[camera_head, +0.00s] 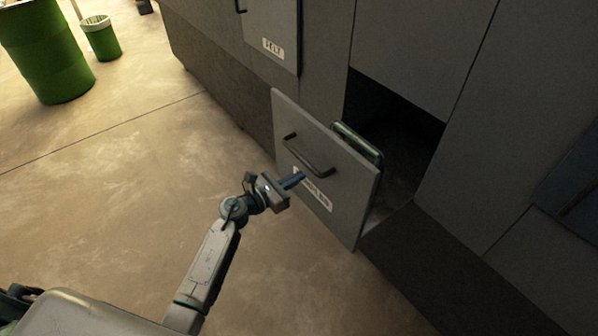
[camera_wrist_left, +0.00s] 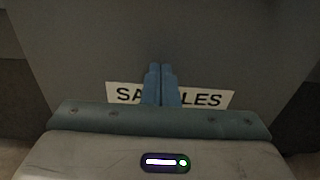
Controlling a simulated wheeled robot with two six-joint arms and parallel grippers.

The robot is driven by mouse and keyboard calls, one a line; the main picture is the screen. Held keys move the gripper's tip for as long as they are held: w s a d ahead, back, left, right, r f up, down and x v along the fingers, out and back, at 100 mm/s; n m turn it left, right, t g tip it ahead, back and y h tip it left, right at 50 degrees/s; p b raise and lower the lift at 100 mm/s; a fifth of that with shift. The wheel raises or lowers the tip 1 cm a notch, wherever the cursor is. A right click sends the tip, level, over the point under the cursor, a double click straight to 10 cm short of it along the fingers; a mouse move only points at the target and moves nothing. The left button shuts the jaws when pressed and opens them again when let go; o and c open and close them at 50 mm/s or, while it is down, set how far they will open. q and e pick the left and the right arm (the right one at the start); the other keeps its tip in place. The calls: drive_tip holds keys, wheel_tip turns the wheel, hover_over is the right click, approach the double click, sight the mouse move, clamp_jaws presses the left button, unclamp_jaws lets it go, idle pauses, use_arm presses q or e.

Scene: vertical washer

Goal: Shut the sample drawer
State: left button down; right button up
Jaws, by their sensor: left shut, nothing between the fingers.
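The sample drawer (camera_head: 345,182) stands open, pulled out from the grey cabinet, with a dark handle (camera_head: 308,157) on its front. Its white label reads "SAMPLES", partly covered by my fingers in the left wrist view (camera_wrist_left: 210,98). A dark green object (camera_head: 357,144) shows inside, behind the drawer front. My left gripper (camera_head: 298,177) is shut and empty, its fingers pointing at the drawer front just below the handle, over the label. I cannot tell whether the fingertips touch the front. My right gripper is not in view.
The grey cabinet (camera_head: 415,45) runs along the right, with a dark opening (camera_head: 403,118) behind the drawer. A panel labelled "FELT" (camera_head: 273,48) is further left. A green barrel (camera_head: 47,50) and a green bin (camera_head: 102,38) stand far left. The floor between is clear.

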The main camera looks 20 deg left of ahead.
use_arm(q)
drive_tip(key=shift+w+d, duration=0.35)
drive_tip(key=shift+w, duration=0.15)
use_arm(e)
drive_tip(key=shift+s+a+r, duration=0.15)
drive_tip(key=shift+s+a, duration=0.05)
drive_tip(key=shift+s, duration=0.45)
use_arm(q)
drive_tip(key=shift+w+d, duration=0.1)
